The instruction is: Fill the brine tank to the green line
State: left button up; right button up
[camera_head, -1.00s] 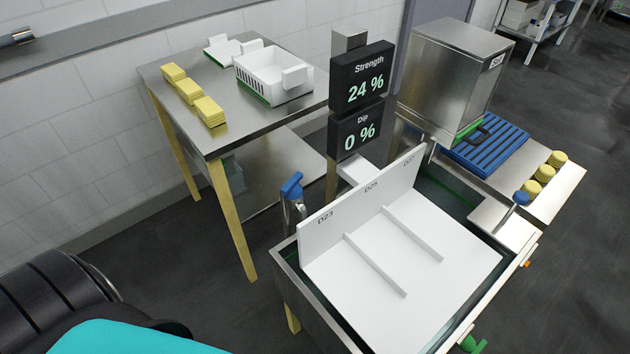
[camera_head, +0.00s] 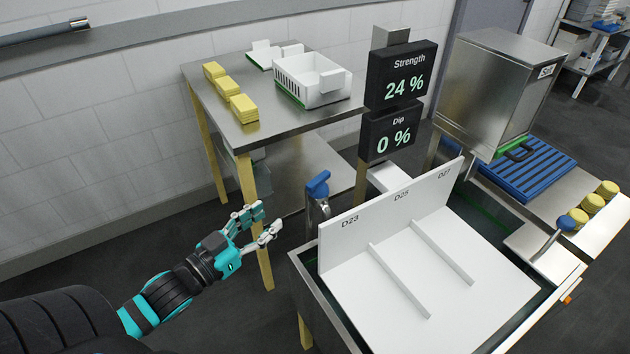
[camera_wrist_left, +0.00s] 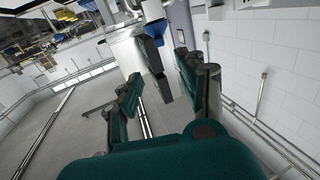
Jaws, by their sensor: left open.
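The brine tank (camera_head: 305,275) is a steel basin at the lower right in the head view. A white divided board marked D23, D25 and D27 (camera_head: 415,265) covers much of it. A green line (camera_head: 490,217) shows on its inner wall; the liquid level is hard to tell. A tap with a blue handle (camera_head: 317,186) stands at the tank's back left corner. My left gripper (camera_head: 268,223) is open and empty, left of the tap and apart from it. In the left wrist view its fingers (camera_wrist_left: 155,85) are spread. My right gripper is out of view.
A steel table (camera_head: 270,120) at the back holds yellow blocks (camera_head: 228,92) and a white crate (camera_head: 312,80). Black displays read Strength 24 % (camera_head: 402,78) and Dip 0 % (camera_head: 390,132). A steel box (camera_head: 495,85), blue rack (camera_head: 530,170) and yellow pieces (camera_head: 592,203) stand right.

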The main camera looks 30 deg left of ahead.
aim_at(319, 178)
pick_arm(q)
jog(key=p+x, duration=0.2)
jog(key=x, duration=1.5)
jog(key=shift+f, duration=0.1)
jog(key=shift+c, duration=0.2)
grip_shut()
